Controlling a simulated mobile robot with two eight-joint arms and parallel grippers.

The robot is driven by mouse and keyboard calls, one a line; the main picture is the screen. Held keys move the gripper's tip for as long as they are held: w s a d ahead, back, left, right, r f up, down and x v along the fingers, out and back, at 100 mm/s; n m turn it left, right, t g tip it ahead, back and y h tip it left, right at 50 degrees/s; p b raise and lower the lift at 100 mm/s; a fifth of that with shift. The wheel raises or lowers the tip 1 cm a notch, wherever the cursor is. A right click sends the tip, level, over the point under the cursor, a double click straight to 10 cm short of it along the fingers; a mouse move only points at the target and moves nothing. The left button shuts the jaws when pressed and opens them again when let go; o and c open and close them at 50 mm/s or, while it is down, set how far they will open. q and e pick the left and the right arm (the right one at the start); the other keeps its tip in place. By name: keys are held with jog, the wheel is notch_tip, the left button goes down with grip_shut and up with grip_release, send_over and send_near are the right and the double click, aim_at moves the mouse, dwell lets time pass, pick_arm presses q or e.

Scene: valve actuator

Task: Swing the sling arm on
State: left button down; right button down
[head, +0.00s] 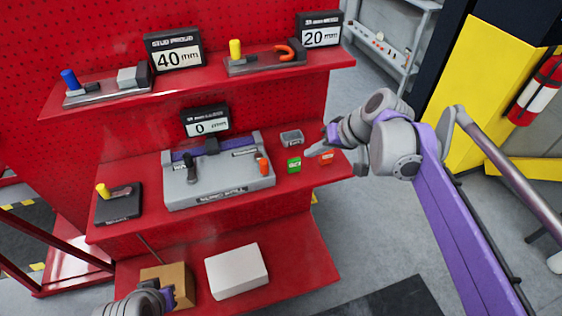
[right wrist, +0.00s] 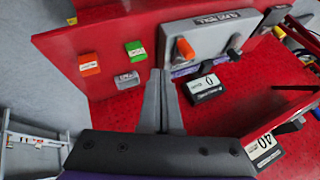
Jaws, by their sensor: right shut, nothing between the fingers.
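The grey valve station (head: 220,185) sits on the middle red shelf, with a label on its front that I cannot read surely. It has a dark upright handle (head: 191,168) at left and an orange knob (head: 263,165) at right. I cannot tell which lever is the sling arm. The station also shows in the right wrist view (right wrist: 215,38). My right gripper (head: 310,153) is shut and empty, over the shelf to the right of the station and apart from it. Its fingers (right wrist: 160,78) are together in the right wrist view. My left gripper (head: 168,296) shows partly at bottom left; its fingertips are unclear.
A green block (head: 294,165), an orange block (head: 326,157) and a grey box (head: 291,138) stand near my right gripper. A "0 mm" sign (head: 206,121) stands behind the station. A black yellow-knobbed unit (head: 119,205) is at left. A white box (head: 237,271) lies below.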

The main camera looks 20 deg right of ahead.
aim_at(261, 160)
jog(key=shift+f, duration=0.1)
jog(key=w+a+f, duration=0.5)
jog(key=a+f, duration=0.2)
jog(key=shift+w+a+f, duration=0.3)
jog(key=shift+a+f, duration=0.05)
jog(key=shift+f, duration=0.05)
jog(key=shift+a, duration=0.1)
